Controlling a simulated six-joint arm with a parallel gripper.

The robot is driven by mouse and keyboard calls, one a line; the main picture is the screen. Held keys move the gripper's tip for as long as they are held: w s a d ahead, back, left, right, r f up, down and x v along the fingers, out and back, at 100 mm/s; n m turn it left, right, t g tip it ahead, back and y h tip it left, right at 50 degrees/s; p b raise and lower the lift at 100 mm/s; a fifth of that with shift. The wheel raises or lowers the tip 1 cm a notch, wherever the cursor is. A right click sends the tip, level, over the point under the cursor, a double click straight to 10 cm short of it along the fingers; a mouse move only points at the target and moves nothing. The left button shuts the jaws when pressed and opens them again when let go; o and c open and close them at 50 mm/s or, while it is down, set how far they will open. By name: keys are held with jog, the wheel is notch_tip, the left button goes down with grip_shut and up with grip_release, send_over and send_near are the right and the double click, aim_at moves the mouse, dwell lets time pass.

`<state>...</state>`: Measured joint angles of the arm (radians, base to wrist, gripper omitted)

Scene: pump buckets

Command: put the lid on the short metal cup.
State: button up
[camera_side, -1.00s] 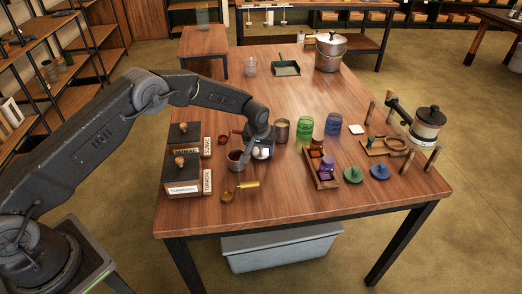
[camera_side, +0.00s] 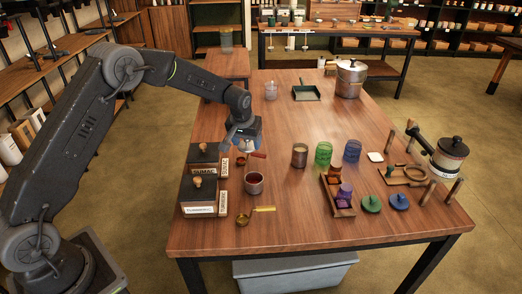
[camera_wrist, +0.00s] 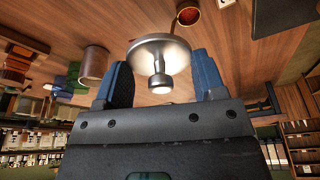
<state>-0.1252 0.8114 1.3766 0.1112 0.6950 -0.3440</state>
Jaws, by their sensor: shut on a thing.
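My gripper (camera_side: 244,142) is shut on a round silvery lid (camera_wrist: 160,50) by its knob, which points back between the blue fingers in the wrist view. In the side view the lid (camera_side: 249,149) is partly hidden under the gripper, above the table. The short metal cup (camera_side: 254,186) stands upright on the table, open, with a dark red inside. The gripper and lid are apart from it, behind it and slightly left in the side view.
To the right are a taller brown metal cup (camera_side: 299,156), green (camera_side: 323,153) and blue glasses (camera_side: 352,150), and a jar tray (camera_side: 330,193).

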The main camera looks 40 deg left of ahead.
jog(key=shift+s+a+r, duration=0.1)
jog(key=shift+s+r, duration=0.1)
jog(key=shift+s, duration=0.05)
jog(key=shift+s+d+f, duration=0.6)
jog(key=shift+d+f, duration=0.3)
jog(key=shift+d, duration=0.2)
jog(key=shift+s+d+f, duration=0.65)
jog(key=shift+d+f, duration=0.25)
jog(key=shift+d, duration=0.2)
jog(key=shift+s+d+f, duration=0.6)
jog(key=shift+d+f, duration=0.3)
jog(key=shift+d, duration=0.2)
jog(key=shift+f, duration=0.65)
jog(key=o, duration=1)
jog(key=shift+c, duration=0.2)
jog(key=shift+r, duration=3)
